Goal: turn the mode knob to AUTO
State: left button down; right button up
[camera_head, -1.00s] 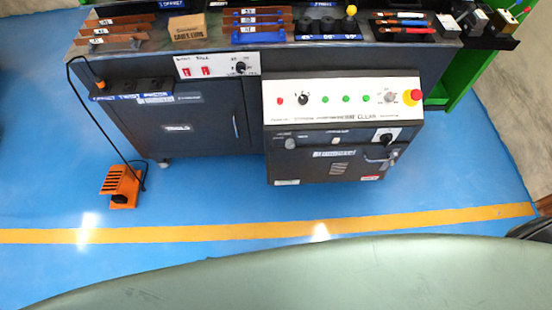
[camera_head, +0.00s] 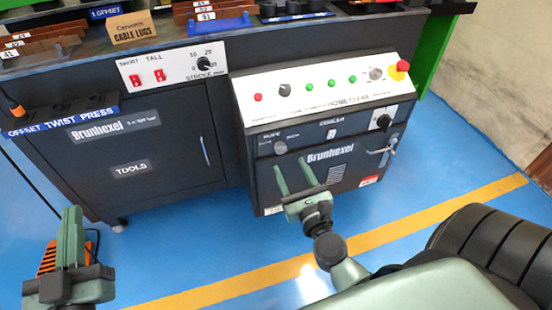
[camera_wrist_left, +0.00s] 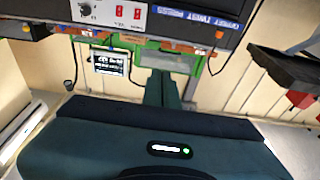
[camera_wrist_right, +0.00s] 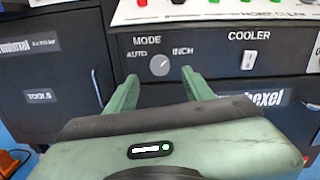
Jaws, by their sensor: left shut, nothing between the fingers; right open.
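The mode knob (camera_head: 280,147) is a small grey round knob on the front of the dark Brunhexel cabinet, below the sloped white panel. In the right wrist view the knob (camera_wrist_right: 159,65) sits under the word MODE, with AUTO to its left and INCH to its right. Its pointer seems to lean up and right, toward INCH. My right gripper (camera_head: 294,168) is open and empty, below and in front of the knob; in the right wrist view its fingertips flank the knob, apart from it. My left gripper (camera_head: 72,212) is shut and empty at the lower left, away from the cabinet.
The white control panel (camera_head: 318,88) with buttons and a red emergency stop (camera_head: 401,68) juts out above the knob. A cooler switch (camera_head: 331,134) and a black rotary switch (camera_head: 383,122) are to the right. An orange pedal (camera_head: 48,255) stands behind my left gripper.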

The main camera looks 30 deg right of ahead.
aim_at(282, 150)
pick_arm(q)
notch_tip(282, 150, down, 7)
jog(key=a+g+y+p, duration=0.1)
jog(key=g, duration=0.3)
jog(key=shift+s, duration=0.2)
pick_arm(e)
jog(key=x, duration=0.7)
grip_shut()
